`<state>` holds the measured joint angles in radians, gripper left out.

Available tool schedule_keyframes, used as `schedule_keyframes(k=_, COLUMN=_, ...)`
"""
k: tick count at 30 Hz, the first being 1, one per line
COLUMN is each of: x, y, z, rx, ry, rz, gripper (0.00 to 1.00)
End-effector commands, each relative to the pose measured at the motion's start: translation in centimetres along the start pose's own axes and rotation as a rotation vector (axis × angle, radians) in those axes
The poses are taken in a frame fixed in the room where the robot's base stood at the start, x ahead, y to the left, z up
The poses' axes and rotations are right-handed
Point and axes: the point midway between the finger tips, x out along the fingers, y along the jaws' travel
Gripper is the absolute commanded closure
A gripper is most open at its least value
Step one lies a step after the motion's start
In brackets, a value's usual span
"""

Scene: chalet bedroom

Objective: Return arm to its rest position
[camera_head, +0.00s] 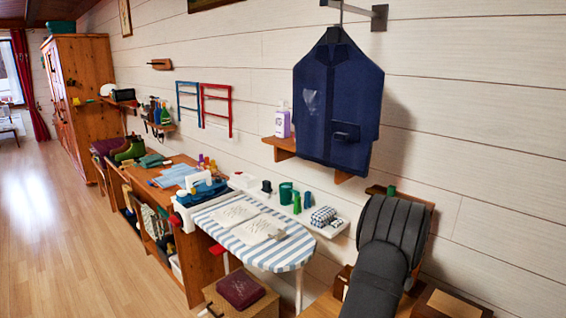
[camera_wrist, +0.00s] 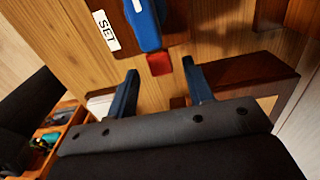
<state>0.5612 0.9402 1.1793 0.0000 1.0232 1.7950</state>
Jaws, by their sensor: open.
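My gripper (camera_wrist: 160,68) shows in the wrist view as two dark blue fingers spread apart, with nothing held between them. A dark grey padded part of my arm fills the bottom of that view. In the head view a dark grey, ribbed arm part stands at the lower right, beside the ironing board; the fingers cannot be made out there.
A blue handle (camera_wrist: 145,25) with a red end (camera_wrist: 159,63) is beyond the fingers, near a "SET" label (camera_wrist: 106,30). The striped ironing board (camera_head: 292,255), a wooden box (camera_head: 240,298) and a hanging navy jacket (camera_head: 338,100) are nearby. Open floor lies left.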

Motion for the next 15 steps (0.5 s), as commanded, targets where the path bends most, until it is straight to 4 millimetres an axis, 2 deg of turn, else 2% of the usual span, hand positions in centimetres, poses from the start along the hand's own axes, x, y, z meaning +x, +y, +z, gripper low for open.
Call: schedule_keyframes(k=15, x=-10.0, y=-0.1, z=0.0, rx=0.0, ry=-0.001, rz=-0.006, gripper=0.53)
